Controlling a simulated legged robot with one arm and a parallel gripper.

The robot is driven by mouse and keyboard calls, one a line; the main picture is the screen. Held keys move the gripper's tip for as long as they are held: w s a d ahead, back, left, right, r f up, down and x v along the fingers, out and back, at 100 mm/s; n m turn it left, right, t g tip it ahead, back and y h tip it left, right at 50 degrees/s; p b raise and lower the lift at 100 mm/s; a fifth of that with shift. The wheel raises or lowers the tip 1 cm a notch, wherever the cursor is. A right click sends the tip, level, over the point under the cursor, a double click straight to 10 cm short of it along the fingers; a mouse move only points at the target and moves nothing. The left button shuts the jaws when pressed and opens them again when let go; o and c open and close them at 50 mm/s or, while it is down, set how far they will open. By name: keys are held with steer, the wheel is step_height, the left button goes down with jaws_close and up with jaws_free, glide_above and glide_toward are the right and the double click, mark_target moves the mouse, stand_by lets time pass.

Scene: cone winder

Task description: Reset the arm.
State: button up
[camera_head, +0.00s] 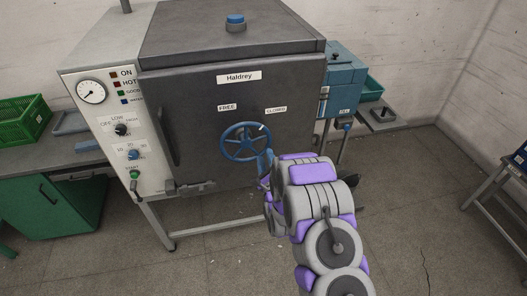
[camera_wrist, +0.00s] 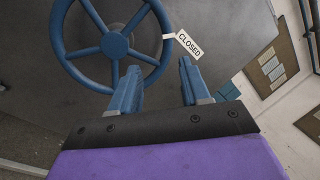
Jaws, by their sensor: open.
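My arm, grey and purple, reaches toward the front of a dark grey machine door (camera_head: 215,120) in the head view. The door bears a blue spoked handwheel (camera_head: 245,142) between the labels FREE (camera_head: 227,107) and CLOSED (camera_head: 276,110). In the wrist view my gripper (camera_wrist: 158,80) is open, its two blue fingers apart with nothing between them. The handwheel (camera_wrist: 116,45) stands ahead and to the left of the fingers there, with a white pointer near the CLOSED label (camera_wrist: 189,44). In the head view the arm mostly hides the gripper. Whether the left finger touches the wheel is unclear.
A white control panel (camera_head: 113,140) with a gauge and knobs is left of the door. A green crate (camera_head: 22,118) stands on a bench at left. Floor at right is clear.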

steer(key=shift+s+f, duration=0.1)
steer(key=shift+s, duration=0.3)
steer(key=s+d+r+n+g+h+b, duration=0.1)
steer(key=s+d+r+n+g+b, duration=0.2)
steer(key=s+n+g, duration=0.45)
steer(key=s+d+r+n+g+h+b, duration=0.2)
steer(key=s+d+n+g, duration=0.4)
steer(key=s, duration=0.3)
steer(key=s+d+r+n+g+b, duration=0.1)
steer(key=s+n+g, duration=0.3)
steer(key=s, duration=1.2)
steer(key=s+d+r+n+g+b, duration=0.1)
steer(key=s+n, duration=0.5)
steer(key=s, duration=1.1)
step_height(320, 180, up, 2)
steer(key=g+b, duration=0.1)
steer(key=g, duration=0.2)
steer(key=shift+s+h, duration=0.3)
steer(key=shift+d+r, duration=0.1)
